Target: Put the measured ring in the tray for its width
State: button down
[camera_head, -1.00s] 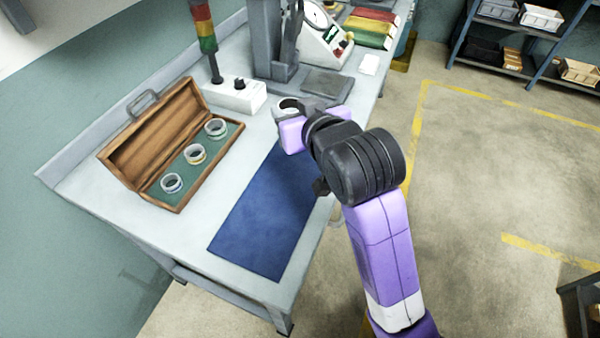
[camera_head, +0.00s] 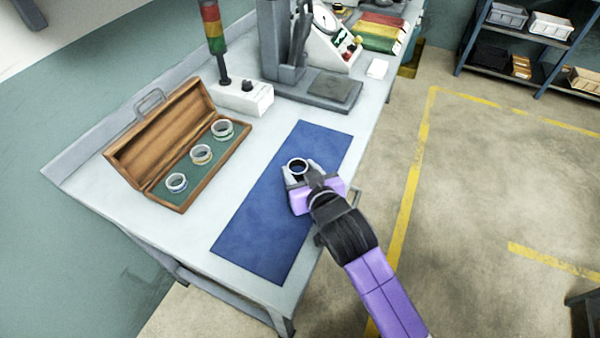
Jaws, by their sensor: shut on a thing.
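My gripper (camera_head: 301,174) is shut on a metal ring (camera_head: 297,166), over the blue mat (camera_head: 262,225) on the bench. The ring's round opening faces up. I cannot tell how high it is above the mat. The trays (camera_head: 378,32), in red, yellow and green, stand at the far end of the bench, at the top of the picture. Their insides are too small to make out.
An open wooden case (camera_head: 192,192) holding three rings stands at the left. A grey stand with a flat plate (camera_head: 334,87), a signal tower (camera_head: 212,30) on a white box, and a dial instrument (camera_head: 328,42) stand toward the back. The blue mat's near half is clear.

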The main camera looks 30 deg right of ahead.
jog(key=shift+f, duration=0.45)
jog(key=shift+f, duration=0.2)
jog(key=c, duration=0.7)
grip_release()
jog(key=shift+r, duration=0.2)
jog(key=shift+s, duration=0.3)
jog(key=v, duration=1.1)
jog(key=shift+s+a+r+b, duration=0.1)
jog(key=shift+s+r+b, duration=0.05)
jog(key=shift+b, duration=0.25)
